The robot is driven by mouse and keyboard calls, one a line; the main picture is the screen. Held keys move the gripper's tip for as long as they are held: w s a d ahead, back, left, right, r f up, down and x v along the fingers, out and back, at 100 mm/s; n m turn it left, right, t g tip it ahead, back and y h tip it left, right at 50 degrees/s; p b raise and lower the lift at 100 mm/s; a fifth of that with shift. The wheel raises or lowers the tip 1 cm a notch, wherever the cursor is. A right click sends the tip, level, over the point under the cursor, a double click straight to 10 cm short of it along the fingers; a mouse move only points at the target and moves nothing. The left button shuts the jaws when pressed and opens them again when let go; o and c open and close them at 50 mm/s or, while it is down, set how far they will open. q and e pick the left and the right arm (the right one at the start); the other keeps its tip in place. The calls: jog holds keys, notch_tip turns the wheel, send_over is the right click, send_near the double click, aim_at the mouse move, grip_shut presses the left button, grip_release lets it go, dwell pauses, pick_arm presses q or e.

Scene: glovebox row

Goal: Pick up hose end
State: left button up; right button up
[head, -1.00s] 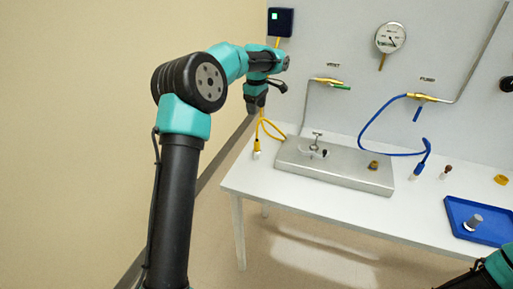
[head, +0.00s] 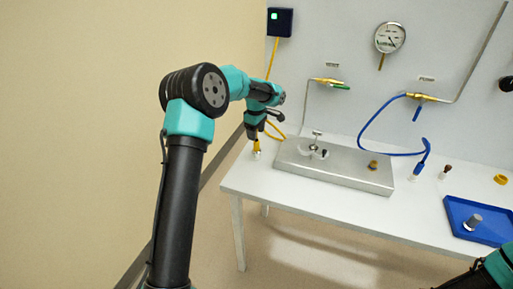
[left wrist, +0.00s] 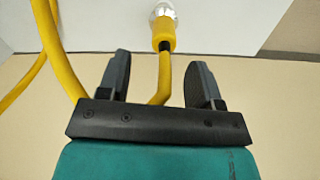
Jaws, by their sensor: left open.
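The yellow hose (head: 276,131) ends in a yellow collar with a pale tip, the hose end (head: 257,154), at the table's left end. In the left wrist view the yellow and silver hose end (left wrist: 163,32) lies just beyond my fingertips, and its yellow hose runs back between the fingers. My left gripper (left wrist: 160,75) is open, with a gap on both sides of the hose. In the head view the left gripper (head: 252,134) hangs just above the hose end and partly hides the hose. A blue hose (head: 366,143) has its own end (head: 418,171) farther right. My right gripper is out of view.
A metal plate (head: 340,178) with a clamp (head: 316,143) lies just right of the hose end. A blue tray (head: 458,213) is at the right. The wall carries a gauge (head: 390,37), valves and a dark box (head: 279,22). The table's front left is clear.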

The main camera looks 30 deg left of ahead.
aim_at(256, 142)
pick_arm(q)
jog(key=shift+f, duration=0.1)
jog(key=shift+s+d+f, duration=0.1)
jog(key=shift+f, duration=1.15)
jog(key=shift+s+d+f, duration=0.1)
jog(key=shift+f, duration=1.15)
jog(key=shift+c, duration=0.3)
grip_shut()
jog(key=shift+r, duration=0.15)
jog(key=shift+r, duration=1.4)
jog(key=shift+s+d+r, duration=0.1)
jog(key=shift+s+r, duration=0.05)
jog(key=shift+r, duration=0.15)
jog(key=s+d+r, duration=0.1)
jog(key=s+d, duration=0.7)
jog(key=s, duration=0.5)
jog(key=shift+s+r, duration=0.15)
